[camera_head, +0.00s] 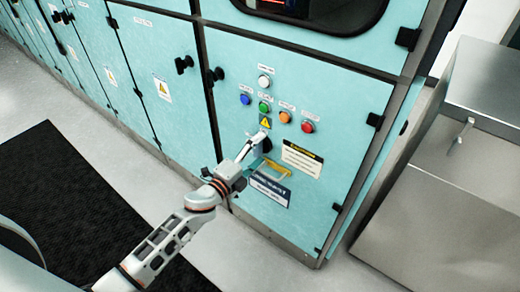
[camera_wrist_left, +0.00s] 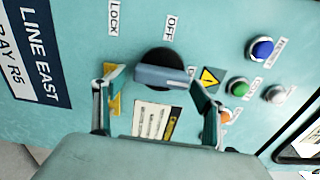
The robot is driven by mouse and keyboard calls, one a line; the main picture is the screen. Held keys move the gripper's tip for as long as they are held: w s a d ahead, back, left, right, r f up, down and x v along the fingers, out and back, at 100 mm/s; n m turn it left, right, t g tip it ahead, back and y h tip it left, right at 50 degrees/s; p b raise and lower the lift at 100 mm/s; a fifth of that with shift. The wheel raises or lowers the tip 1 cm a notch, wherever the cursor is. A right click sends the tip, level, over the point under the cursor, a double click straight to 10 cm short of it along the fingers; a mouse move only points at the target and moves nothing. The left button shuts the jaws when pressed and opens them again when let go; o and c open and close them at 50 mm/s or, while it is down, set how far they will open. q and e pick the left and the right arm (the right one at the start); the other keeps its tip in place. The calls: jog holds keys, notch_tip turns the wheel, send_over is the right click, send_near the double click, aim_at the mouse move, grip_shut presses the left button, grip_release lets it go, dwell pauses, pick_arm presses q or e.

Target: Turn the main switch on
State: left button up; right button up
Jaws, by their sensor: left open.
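The main switch, a round black rotary knob with a grey bar handle (camera_wrist_left: 160,76), is on the teal cabinet panel. In the wrist view its bar lies roughly sideways, with an OFF label above and a LOCK label to the upper left. Another label by its right end is mostly covered. In the head view the black knob (camera_head: 267,145) is partly hidden by my gripper. My left gripper (camera_head: 258,139) is open in front of it. In the wrist view its fingers (camera_wrist_left: 152,92) stand around the bar's two ends; I cannot tell whether they touch it.
Blue (camera_head: 245,99), green (camera_head: 264,107), orange (camera_head: 285,117), red (camera_head: 307,127) and white (camera_head: 264,81) buttons sit above the switch. A yellow part (camera_head: 278,171) and a warning sign (camera_head: 302,158) are below. A steel cabinet (camera_head: 440,190) stands at right.

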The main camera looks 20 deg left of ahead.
pick_arm(q)
jog(key=v, duration=1.1)
jog(key=shift+s+r, duration=0.1)
jog(key=s+f+n+g+y+p, duration=0.1)
jog(key=s+f+n+g+p, duration=0.1)
jog(key=s+n, duration=0.4)
jog(key=s+d+f+n+g+y+p, duration=0.1)
jog(key=s+f+n+g+p, duration=0.1)
jog(key=s+f+n, duration=0.3)
jog(key=s+d+f+n+g+y+p, duration=0.1)
jog(key=s+f+n+g+p, duration=0.1)
jog(key=s+f+n, duration=0.2)
jog(key=s+n, duration=0.3)
jog(key=s, duration=0.4)
jog(key=shift+d+f+g+y, duration=0.25)
jog(key=shift+g+y, duration=0.05)
pick_arm(e)
jog(key=r, duration=0.1)
jog(key=a+r, duration=0.1)
jog(key=r, duration=0.2)
jog(key=shift+s+a+r, duration=0.15)
jog(key=shift+s+a, duration=0.1)
jog(key=shift+s, duration=0.1)
jog(key=shift+w+r, duration=0.2)
jog(key=shift+r, duration=0.15)
jog(key=shift+s+f, duration=0.1)
jog(key=shift+f, duration=0.15)
